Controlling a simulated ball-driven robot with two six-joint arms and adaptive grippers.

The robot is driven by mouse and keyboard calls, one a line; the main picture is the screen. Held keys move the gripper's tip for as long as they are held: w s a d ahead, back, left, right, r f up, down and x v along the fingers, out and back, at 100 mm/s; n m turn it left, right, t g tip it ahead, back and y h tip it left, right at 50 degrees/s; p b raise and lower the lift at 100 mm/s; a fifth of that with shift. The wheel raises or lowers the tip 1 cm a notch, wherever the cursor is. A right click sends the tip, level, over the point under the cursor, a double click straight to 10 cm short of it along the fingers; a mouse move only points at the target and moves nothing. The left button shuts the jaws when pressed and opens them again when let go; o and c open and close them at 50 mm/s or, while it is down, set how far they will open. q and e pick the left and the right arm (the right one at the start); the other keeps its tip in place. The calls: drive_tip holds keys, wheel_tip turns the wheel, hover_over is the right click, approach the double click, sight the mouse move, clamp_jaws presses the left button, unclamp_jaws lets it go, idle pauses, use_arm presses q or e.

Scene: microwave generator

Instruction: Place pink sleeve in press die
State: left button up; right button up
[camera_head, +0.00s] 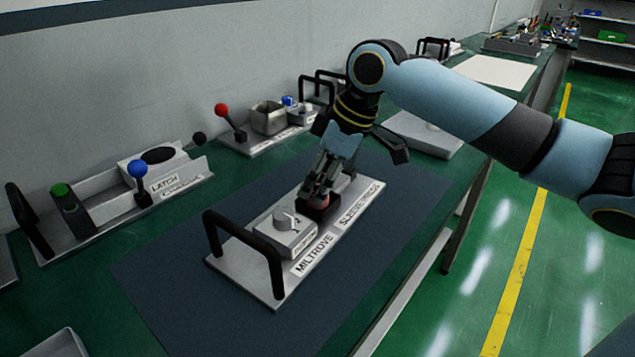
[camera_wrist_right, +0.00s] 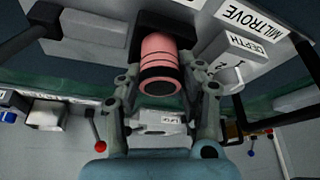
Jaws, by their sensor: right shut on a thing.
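The pink sleeve (camera_wrist_right: 160,62) is a banded, hollow cylinder in the wrist view. Its far end meets a black block (camera_wrist_right: 152,22), which looks like the press die. I cannot tell how deep the sleeve sits in it. In the head view the black block (camera_head: 316,213) stands on the grey plate labelled MILTROVE, and only a little of the sleeve (camera_head: 321,198) shows between the fingers. My right gripper (camera_head: 322,184) is directly above the block, pointing down and shut on the sleeve. Its fingers flank the sleeve in the wrist view (camera_wrist_right: 160,75). My left gripper is not in view.
A knob box (camera_head: 284,232) and a black handle (camera_head: 243,240) stand beside the block on the plate. A latch fixture (camera_head: 110,200) with a blue-knob lever is at left. A red-knob fixture (camera_head: 262,125) is behind. The dark mat (camera_head: 190,285) is clear at front left.

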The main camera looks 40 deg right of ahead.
drive_tip(key=shift+f, duration=0.25)
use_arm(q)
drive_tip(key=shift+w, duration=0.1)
use_arm(e)
drive_tip(key=o, duration=1.2)
drive_tip(key=shift+f, duration=0.1)
use_arm(q)
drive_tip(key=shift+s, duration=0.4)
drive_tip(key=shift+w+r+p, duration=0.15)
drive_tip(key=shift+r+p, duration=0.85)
drive_tip(key=shift+p, duration=0.05)
use_arm(e)
drive_tip(key=shift+v, duration=6.15)
